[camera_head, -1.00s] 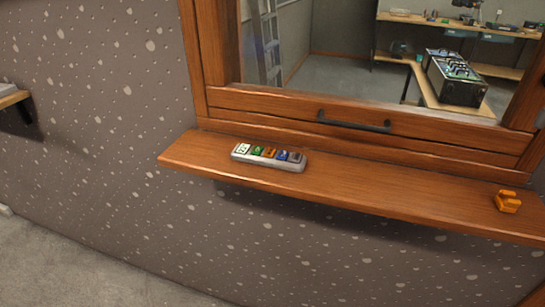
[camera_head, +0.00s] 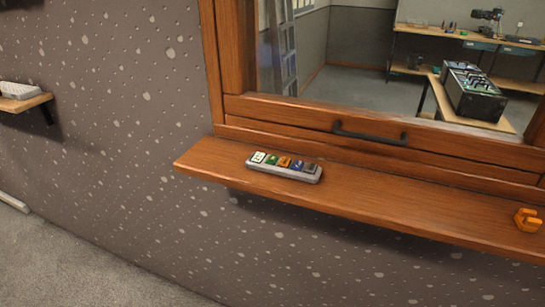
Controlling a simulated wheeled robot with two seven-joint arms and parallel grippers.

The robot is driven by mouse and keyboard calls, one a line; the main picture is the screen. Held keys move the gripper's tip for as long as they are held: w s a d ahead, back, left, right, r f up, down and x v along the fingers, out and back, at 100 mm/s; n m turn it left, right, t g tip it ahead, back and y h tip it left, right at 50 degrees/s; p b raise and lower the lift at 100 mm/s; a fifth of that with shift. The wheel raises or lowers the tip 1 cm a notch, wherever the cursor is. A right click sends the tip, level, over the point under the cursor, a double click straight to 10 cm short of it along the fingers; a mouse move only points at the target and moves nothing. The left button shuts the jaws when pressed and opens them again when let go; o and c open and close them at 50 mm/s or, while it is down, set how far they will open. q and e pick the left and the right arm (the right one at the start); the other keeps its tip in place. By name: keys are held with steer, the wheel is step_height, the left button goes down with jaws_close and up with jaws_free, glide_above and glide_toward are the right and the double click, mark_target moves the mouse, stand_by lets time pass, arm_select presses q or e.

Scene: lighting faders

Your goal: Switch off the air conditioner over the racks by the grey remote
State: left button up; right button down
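A grey remote (camera_head: 284,168) lies on the wooden window ledge (camera_head: 370,206), left of the ledge's middle. It is a long flat bar with a row of several coloured buttons: white, green, orange, blue and a dark grey one at the right end. The marks on the buttons are too small to read. No air conditioner shows in this view. Neither of my grippers is in view, and nothing touches the remote.
An orange object (camera_head: 527,219) sits at the ledge's right end. Above the ledge is a wooden window frame with a dark handle (camera_head: 369,134). Beyond it are a ladder (camera_head: 283,48) and benches with equipment. A small shelf (camera_head: 24,103) juts from the wall at left.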

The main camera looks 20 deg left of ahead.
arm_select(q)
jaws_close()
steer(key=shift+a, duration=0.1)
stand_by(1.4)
